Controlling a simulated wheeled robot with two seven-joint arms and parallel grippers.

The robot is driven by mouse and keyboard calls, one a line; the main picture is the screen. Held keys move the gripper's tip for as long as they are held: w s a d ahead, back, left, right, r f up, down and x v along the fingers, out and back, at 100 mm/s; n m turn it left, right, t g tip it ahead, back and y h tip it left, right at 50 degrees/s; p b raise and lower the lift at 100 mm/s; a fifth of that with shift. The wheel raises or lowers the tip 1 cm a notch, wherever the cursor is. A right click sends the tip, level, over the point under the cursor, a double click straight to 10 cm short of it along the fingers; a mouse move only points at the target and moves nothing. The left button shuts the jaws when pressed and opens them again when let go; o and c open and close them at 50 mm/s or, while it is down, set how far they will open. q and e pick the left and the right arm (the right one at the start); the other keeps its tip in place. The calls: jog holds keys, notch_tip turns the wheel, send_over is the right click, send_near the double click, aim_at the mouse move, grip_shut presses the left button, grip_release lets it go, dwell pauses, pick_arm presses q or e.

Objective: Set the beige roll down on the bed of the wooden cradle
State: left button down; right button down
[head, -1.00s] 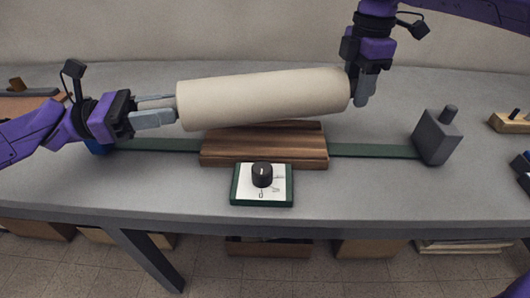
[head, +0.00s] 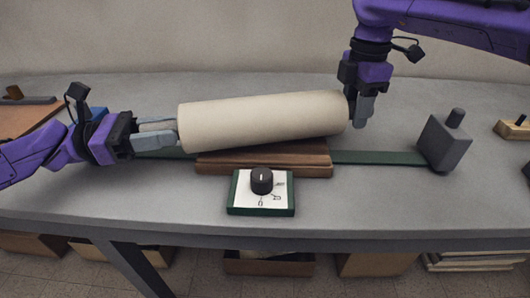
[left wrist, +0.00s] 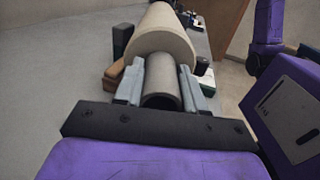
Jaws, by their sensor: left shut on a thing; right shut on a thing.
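The beige roll (head: 262,121) is held at both ends, over the wooden cradle (head: 312,166). Its left end looks lower in the head view than its right end. It hides most of the cradle's bed, so I cannot tell whether they touch. My left gripper (head: 168,133) is shut on the roll's left end. In the left wrist view, my left gripper (left wrist: 162,88) has its fingers on either side of a grey core (left wrist: 160,78) projecting from the roll (left wrist: 164,36). My right gripper (head: 358,110) is shut at the roll's right end, its grip partly hidden.
A green-edged box with a black knob (head: 261,181) stands just in front of the cradle. A green strip (head: 380,158) runs to a grey block with a peg (head: 445,142) on the right. A wooden board (head: 28,118) lies far left. The table behind the roll is clear.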

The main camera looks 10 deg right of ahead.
pick_arm(q)
jog(key=shift+w+a+f+b, duration=0.15)
jog(key=shift+f+b, duration=0.2)
jog(key=shift+f, duration=0.2)
pick_arm(e)
jog(key=shift+d+f, duration=0.15)
jog(key=shift+f, duration=0.45)
pick_arm(q)
jog(key=c, duration=0.7)
grip_release()
jog(key=shift+r+p, duration=0.25)
jog(key=shift+p, duration=0.05)
pick_arm(e)
jog(key=c, duration=0.6)
grip_release()
jog(key=shift+r, duration=0.3)
pick_arm(q)
jog(key=shift+o, duration=0.2)
pick_arm(e)
jog(key=shift+s, duration=0.1)
pick_arm(q)
notch_tip(320, 180, up, 10)
jog(key=shift+r, duration=0.1)
pick_arm(e)
jog(key=o, duration=0.4)
jog(key=shift+o, duration=0.2)
jog(key=shift+r, duration=0.1)
